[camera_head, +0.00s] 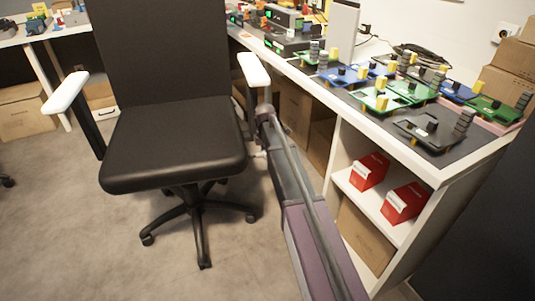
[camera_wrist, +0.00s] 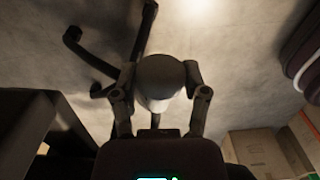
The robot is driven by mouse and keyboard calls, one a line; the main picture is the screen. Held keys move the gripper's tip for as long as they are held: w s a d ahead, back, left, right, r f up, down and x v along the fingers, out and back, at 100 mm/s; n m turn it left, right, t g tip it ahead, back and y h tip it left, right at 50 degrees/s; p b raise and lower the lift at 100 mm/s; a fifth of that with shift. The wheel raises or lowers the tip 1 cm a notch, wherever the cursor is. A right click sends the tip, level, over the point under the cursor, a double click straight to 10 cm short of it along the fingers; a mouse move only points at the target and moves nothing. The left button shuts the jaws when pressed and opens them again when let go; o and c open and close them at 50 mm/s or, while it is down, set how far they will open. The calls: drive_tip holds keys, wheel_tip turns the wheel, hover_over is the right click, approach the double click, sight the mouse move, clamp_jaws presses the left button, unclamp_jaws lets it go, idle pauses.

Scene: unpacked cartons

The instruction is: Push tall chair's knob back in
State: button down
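The black chair (camera_head: 175,145) with a tall back and pale armrests stands at the left in the head view. My gripper (camera_head: 264,112) is by the chair's right side, just below the right armrest (camera_head: 253,69). In the wrist view, the two fingers of my gripper (camera_wrist: 160,76) are spread apart. A rounded grey thing (camera_wrist: 160,75) shows between them; I cannot tell whether it is part of the chair or whether the fingers touch it. No knob can be made out in either view.
A white desk (camera_head: 435,172) with circuit boards runs along the right, close to my arm. Its shelf holds red boxes (camera_head: 405,203). Cartons (camera_head: 295,108) stand under the desk. The chair's star base (camera_head: 198,212) spreads over the floor. The carpet (camera_head: 80,235) at the front left is clear.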

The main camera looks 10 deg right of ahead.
drive_tip(key=shift+w+a, duration=0.15)
drive_tip(key=shift+a, duration=0.1)
drive_tip(key=shift+c, duration=0.5)
unclamp_jaws()
drive_tip(key=shift+d, duration=0.2)
